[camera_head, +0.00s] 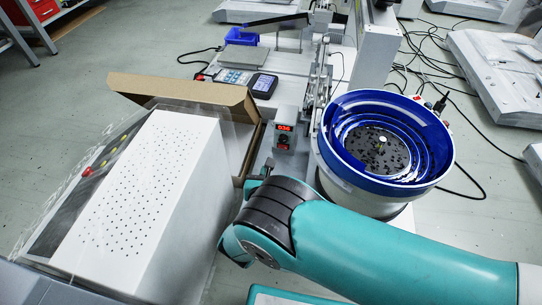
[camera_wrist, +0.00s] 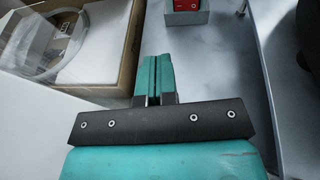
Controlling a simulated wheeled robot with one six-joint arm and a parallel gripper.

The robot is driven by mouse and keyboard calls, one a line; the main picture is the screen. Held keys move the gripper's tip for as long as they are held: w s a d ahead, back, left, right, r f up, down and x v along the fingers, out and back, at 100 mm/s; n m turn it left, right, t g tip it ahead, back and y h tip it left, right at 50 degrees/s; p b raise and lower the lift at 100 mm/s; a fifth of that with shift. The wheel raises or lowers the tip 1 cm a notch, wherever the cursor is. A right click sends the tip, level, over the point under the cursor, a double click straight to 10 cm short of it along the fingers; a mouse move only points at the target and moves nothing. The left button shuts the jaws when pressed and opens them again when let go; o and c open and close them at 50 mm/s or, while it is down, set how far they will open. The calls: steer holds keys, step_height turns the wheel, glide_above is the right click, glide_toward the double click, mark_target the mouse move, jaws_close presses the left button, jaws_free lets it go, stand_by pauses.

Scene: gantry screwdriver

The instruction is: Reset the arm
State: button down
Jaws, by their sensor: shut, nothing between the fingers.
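My gripper (camera_wrist: 154,75) shows in the wrist view, its two teal fingers pressed together with nothing between them. In the head view my teal arm (camera_head: 390,245) reaches in from the lower right and bends at a black-banded joint.
A white perforated case (camera_head: 150,200) stands left of my arm, in front of a cardboard box (camera_head: 185,92). A blue bowl feeder (camera_head: 385,140) stands close behind my arm. A controller with a red display (camera_head: 285,130) sits between them. Cables lie on the floor at right.

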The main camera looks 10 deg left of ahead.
steer(key=shift+a+v, duration=0.2)
steer(key=shift+v, duration=0.7)
